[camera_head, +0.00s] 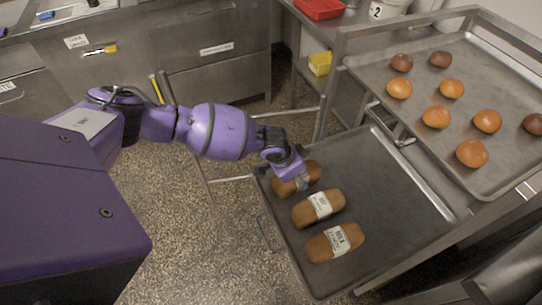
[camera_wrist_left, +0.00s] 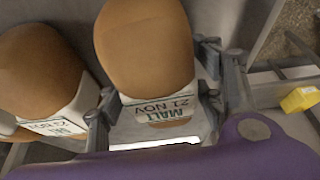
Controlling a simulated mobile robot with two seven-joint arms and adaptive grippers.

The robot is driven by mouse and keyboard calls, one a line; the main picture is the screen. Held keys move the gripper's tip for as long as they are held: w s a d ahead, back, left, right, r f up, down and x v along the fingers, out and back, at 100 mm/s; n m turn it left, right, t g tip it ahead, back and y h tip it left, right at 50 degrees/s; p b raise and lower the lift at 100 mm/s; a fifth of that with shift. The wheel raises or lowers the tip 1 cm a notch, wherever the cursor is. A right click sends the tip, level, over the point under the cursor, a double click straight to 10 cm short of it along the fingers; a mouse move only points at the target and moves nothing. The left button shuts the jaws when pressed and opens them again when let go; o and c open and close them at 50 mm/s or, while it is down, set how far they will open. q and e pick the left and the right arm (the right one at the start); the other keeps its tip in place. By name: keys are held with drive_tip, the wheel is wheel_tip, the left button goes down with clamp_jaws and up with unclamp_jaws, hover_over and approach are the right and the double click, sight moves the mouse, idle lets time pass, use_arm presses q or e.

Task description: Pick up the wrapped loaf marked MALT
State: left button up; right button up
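The loaf appears to lie on the tray. My right gripper is not in view.
A similar wrapped loaf (camera_head: 318,207) lies close beside the MALT loaf, with another (camera_head: 335,243) nearer the front. The tray's right half is bare. An upper tray (camera_head: 505,75) with several round buns overhangs at the right. A yellow box (camera_head: 320,63) sits on a shelf behind.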

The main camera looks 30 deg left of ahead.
use_arm(q)
drive_tip(key=shift+w+r, duration=0.15)
drive_tip(key=c, duration=0.9)
